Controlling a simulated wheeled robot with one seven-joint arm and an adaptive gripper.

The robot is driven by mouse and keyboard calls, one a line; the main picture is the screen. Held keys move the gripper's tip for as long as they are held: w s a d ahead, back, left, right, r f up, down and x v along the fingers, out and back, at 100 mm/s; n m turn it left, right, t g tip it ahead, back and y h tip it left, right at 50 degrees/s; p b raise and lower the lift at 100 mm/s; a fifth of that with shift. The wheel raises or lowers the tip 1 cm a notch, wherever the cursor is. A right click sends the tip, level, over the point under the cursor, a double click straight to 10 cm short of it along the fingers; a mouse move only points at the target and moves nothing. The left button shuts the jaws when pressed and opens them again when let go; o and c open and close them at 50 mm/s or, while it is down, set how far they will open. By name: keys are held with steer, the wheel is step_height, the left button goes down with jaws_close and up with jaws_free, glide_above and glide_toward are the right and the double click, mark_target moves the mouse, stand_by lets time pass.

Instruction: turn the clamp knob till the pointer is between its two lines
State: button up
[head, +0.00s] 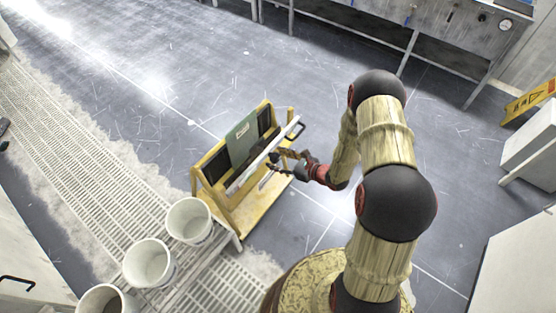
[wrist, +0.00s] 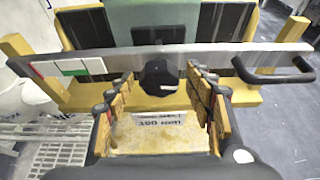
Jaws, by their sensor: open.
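The dark clamp knob (wrist: 160,76) sits on the pale metal clamp bar (wrist: 118,62) near the middle of the wrist view. My gripper (wrist: 159,82) is open, with one finger on each side of the knob and a gap visible on both sides. In the head view my gripper (head: 283,160) is at the bar (head: 250,168) on the yellow stand. The bar's left part carries a coloured strip (wrist: 72,66) with red, white and green patches. I cannot make out the pointer or its two lines clearly.
The yellow stand (head: 262,210) holds a green panel (head: 241,138) and dark pads. A black handle (wrist: 272,76) is right of the knob. A label plate (wrist: 158,130) lies below. White buckets (head: 189,221) stand left of the stand. Open floor (head: 190,85) lies behind it.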

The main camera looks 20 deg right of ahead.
steer(key=shift+c, duration=1.3)
steer(key=c, duration=0.8)
steer(key=shift+c, duration=0.4)
steer(key=m+g+y+p, duration=0.1)
steer(key=m+y+p, duration=0.1)
steer(key=m, duration=0.1)
steer(key=shift+d, duration=0.1)
steer(key=m+y+p, duration=0.1)
steer(key=m, duration=0.2)
steer(key=shift+w+g+y, duration=0.1)
steer(key=shift+g+y, duration=0.2)
steer(key=shift+y, duration=0.1)
steer(key=shift+m, duration=0.3)
steer(key=o, duration=1.1)
